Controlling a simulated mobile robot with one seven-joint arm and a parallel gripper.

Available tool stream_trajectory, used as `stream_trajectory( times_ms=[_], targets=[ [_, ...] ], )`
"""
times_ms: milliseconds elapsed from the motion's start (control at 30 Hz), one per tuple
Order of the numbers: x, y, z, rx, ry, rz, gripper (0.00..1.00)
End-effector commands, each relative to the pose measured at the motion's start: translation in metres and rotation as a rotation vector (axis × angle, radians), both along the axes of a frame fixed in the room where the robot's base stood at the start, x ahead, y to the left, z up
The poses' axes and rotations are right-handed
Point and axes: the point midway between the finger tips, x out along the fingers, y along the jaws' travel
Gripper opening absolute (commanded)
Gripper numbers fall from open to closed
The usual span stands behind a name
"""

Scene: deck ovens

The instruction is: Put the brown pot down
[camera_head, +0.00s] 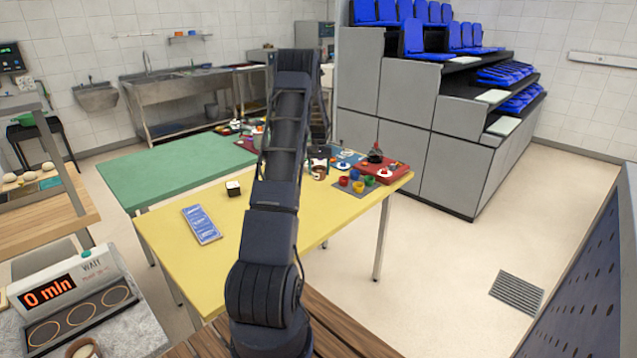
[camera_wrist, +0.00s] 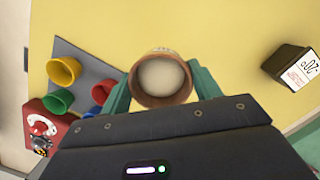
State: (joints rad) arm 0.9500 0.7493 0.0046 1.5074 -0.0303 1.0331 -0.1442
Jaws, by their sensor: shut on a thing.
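The brown pot (camera_wrist: 163,102) is between the two green fingers of my gripper (camera_wrist: 160,88) in the wrist view, with its open top toward the camera. A pale round thing fills its inside. The gripper is shut on the pot. In the head view the brown pot (camera_head: 319,173) shows small at the right of my arm, over the yellow table (camera_head: 165,235). I cannot tell whether its base touches the table top. My arm hides part of the table.
A grey mat (camera_head: 350,188) with several small coloured cups and a red board (camera_head: 393,170) lie at the table's right end. A dark box with a white label (camera_wrist: 291,67) stands apart from the pot. A blue-and-white packet (camera_head: 201,224) lies at the left. Yellow table top is bare between them.

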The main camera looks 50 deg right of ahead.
Motion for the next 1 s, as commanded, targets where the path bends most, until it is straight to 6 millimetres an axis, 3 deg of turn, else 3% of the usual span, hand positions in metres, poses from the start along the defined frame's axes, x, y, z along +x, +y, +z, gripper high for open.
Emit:
stream_trajectory(
  times_ms=[333, 600, 1000],
  targets=[
    [0.000, 0.000, -0.026, 0.000, 0.000, 0.000, 0.35],
    [0.000, 0.001, -0.059, 0.001, 0.000, 0.000, 0.35],
    [0.000, 0.000, -0.064, 0.000, 0.000, 0.000, 0.35]
  ],
)
